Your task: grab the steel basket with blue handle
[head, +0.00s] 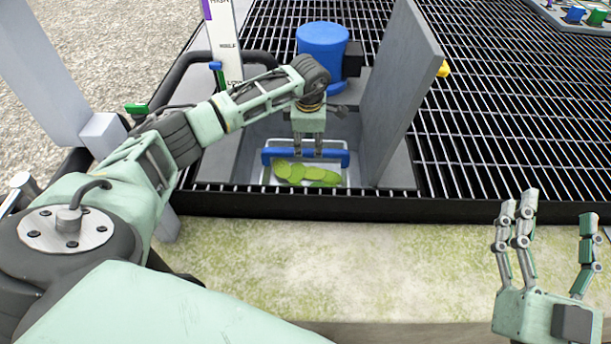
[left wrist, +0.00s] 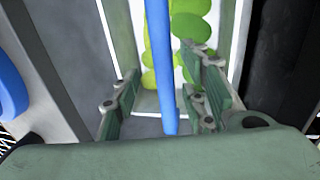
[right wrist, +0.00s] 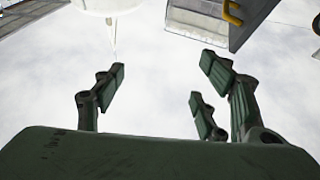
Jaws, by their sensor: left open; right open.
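The steel basket (head: 344,176) with its blue handle (head: 276,155) sits in the opening in the grated deck and holds green round pieces (head: 306,172). My left gripper (head: 318,152) is open and points down at the handle. In the left wrist view the blue handle (left wrist: 160,65) runs between the open fingers of my left gripper (left wrist: 165,108). I cannot tell whether the fingers touch it. My right gripper (head: 550,235) is open and empty at the lower right, away from the basket; it also shows in the right wrist view (right wrist: 160,95).
A raised grey lid (head: 398,95) stands just right of the opening. A blue cylinder (head: 323,45) stands behind it, and a white level gauge (head: 222,40) stands to the left. Black grating (head: 490,120) spreads to the right. The pale ground in front is clear.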

